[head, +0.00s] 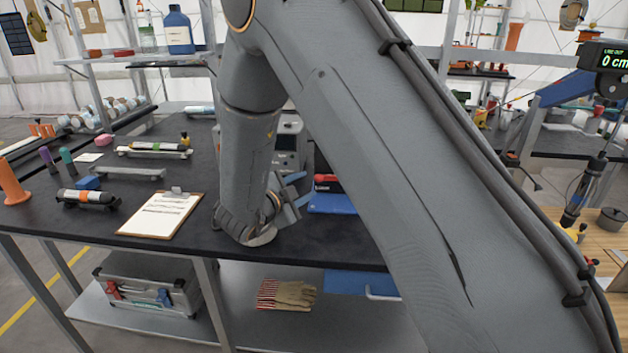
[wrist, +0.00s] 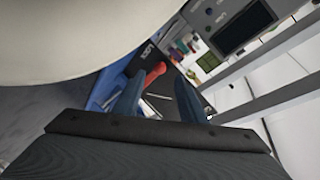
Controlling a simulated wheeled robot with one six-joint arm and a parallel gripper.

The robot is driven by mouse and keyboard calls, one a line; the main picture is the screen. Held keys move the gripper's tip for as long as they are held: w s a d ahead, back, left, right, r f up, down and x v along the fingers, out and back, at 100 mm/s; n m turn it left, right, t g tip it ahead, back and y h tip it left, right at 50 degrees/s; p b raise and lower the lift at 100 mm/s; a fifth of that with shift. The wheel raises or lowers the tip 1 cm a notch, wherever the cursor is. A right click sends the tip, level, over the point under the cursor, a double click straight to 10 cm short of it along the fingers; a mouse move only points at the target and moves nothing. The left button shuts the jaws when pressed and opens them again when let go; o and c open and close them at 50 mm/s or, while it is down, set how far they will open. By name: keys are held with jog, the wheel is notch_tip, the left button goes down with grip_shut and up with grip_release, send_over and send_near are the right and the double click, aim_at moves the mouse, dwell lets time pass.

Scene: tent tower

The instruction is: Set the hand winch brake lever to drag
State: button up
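A black display box (head: 605,57) reading "LINE OUT 0 cm" is at the right edge, above the wooden-topped bench. My arm hides much of the middle of the head view.
A toolbox (head: 150,285) and striped gloves (head: 287,294) lie on the shelf below. A black pot (head: 611,219) stands on the wooden bench.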

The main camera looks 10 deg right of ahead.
aim_at(317, 179)
jog(key=p+x, duration=0.1)
jog(key=x, duration=0.5)
jog(key=shift+w+d, duration=0.1)
jog(key=shift+w, duration=0.1)
grip_shut()
